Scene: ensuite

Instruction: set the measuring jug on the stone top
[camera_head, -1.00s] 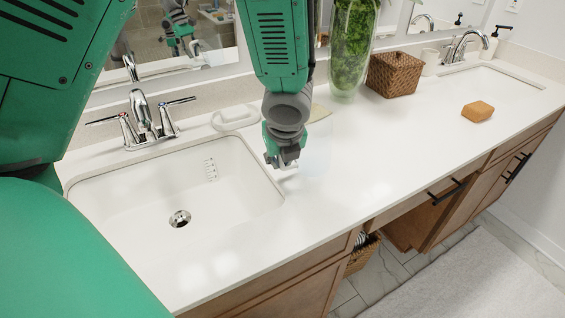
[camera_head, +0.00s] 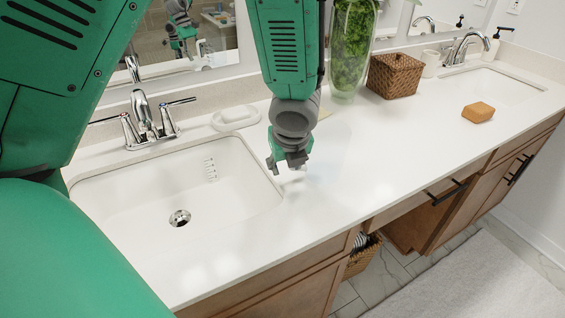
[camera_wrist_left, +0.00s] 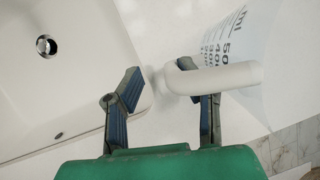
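The measuring jug (camera_wrist_left: 285,65) is clear with dark ml markings and a white handle (camera_wrist_left: 225,78). It fills the right of the left wrist view; in the head view its clear body is barely discernible. My left gripper (camera_head: 287,163) is just right of the near sink, low over the white stone top (camera_head: 400,140). In the left wrist view, the left gripper (camera_wrist_left: 163,88) has its fingers spread, with the handle's curved end between them. The left finger is apart from the handle; the right finger is partly hidden by it. My right gripper is out of view.
The near sink (camera_head: 130,205) and faucet (camera_head: 143,118) are left of the gripper. A soap dish (camera_head: 236,118), glass vase (camera_head: 351,50), wicker basket (camera_head: 394,75) and cup (camera_head: 429,64) stand behind. A brown block (camera_head: 478,112) lies right. The counter's middle is clear.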

